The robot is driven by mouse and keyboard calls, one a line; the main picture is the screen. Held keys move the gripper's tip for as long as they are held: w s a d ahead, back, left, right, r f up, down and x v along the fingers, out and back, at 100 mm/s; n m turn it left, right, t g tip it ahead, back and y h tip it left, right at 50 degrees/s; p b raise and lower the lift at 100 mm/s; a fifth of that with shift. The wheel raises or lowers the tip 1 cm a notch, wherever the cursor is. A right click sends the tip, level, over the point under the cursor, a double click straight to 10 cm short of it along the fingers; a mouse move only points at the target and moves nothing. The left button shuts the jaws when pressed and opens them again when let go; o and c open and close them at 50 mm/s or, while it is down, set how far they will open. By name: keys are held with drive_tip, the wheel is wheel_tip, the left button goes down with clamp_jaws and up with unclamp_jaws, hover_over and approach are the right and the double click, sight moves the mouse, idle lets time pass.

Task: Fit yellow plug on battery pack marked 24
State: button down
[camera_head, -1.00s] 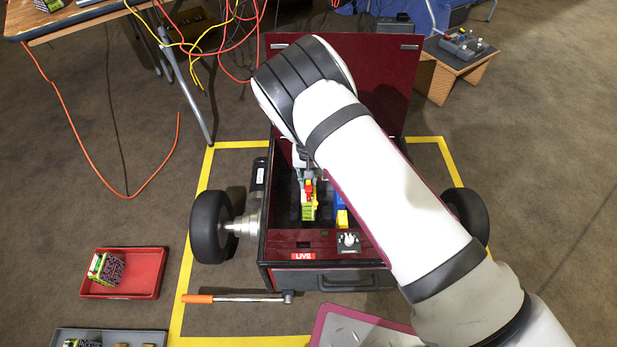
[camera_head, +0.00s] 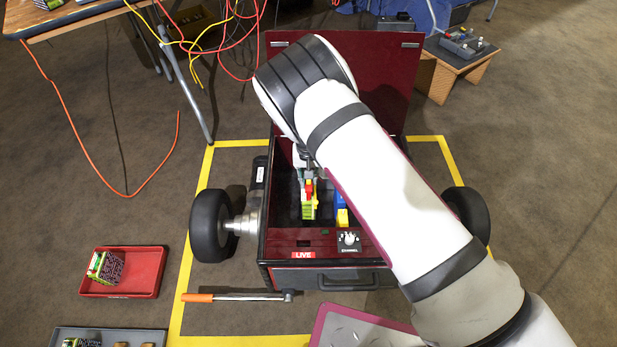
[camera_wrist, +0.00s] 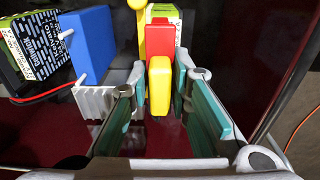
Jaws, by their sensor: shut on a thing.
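My gripper (camera_head: 308,184) reaches down into the open dark red box. In the wrist view its two green-lined fingers (camera_wrist: 163,98) are shut on the yellow plug (camera_wrist: 159,88), one on each side. A red block (camera_wrist: 160,38) lies right behind the plug, and a yellow strip rises at its left. A green-and-white battery pack (camera_head: 308,211) stands in the box just below the gripper in the head view; part of it shows behind the red block in the wrist view (camera_wrist: 165,11). I cannot read a 24 on it, nor tell whether plug and pack touch.
A blue block (camera_wrist: 92,45) and a black pack with white print (camera_wrist: 35,50) stand at the left in the wrist view. The box's front has a knob panel (camera_head: 348,241) and a LIVE label (camera_head: 303,255). A red tray (camera_head: 145,272) holds another pack.

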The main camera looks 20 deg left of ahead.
drive_tip(key=shift+f+b, duration=1.05)
drive_tip(key=shift+f, duration=0.35)
drive_tip(key=c, duration=1.4)
unclamp_jaws()
wheel_tip(320, 180, up, 12)
